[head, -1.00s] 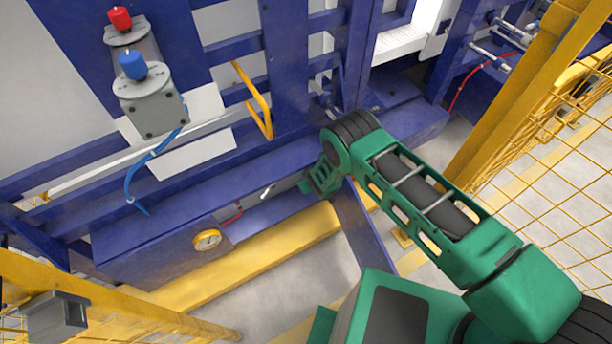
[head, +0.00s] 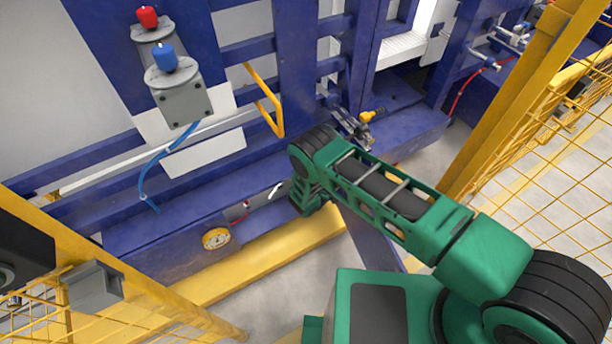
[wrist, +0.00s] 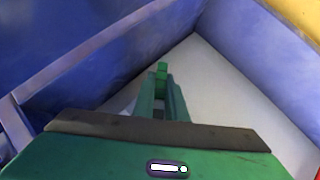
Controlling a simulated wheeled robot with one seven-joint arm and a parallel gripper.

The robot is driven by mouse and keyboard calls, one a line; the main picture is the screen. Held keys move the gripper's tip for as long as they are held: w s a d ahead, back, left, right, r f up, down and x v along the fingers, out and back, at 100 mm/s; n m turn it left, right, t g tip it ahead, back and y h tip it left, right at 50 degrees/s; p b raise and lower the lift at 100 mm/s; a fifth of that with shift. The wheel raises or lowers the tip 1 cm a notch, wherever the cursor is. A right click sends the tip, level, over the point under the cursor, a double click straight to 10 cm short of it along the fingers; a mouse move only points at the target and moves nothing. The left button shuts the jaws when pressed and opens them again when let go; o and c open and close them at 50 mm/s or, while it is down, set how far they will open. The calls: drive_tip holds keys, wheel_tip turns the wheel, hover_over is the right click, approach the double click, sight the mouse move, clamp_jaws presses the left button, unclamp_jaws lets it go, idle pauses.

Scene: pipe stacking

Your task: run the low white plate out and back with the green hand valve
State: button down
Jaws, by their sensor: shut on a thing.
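My gripper (wrist: 165,100) points away from the camera in the wrist view, its narrow green fingers close together. A small bright green piece, seemingly the green hand valve (wrist: 161,69), shows at the fingertips. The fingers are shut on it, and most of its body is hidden. In the head view my gripper is low by the blue beam, largely hidden by my own wrist. A low white plate (head: 205,153) lies along the blue frame, below the grey valve box and left of my arm.
A blue knob (head: 164,57) and a red knob (head: 147,17) top grey boxes. A yellow bent handle (head: 268,100) sticks out of the frame. A round gauge (head: 216,238) sits low on the beam. A yellow-handled fitting (head: 367,117) is behind my arm. Yellow mesh fencing (head: 555,150) stands right.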

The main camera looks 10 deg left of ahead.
idle(0.5)
drive_tip(key=c, duration=1.8)
unclamp_jaws()
drive_tip(key=shift+w, duration=0.1)
drive_tip(key=v, duration=1)
drive_tip(key=shift+s, duration=0.35)
drive_tip(key=shift+r, duration=0.15)
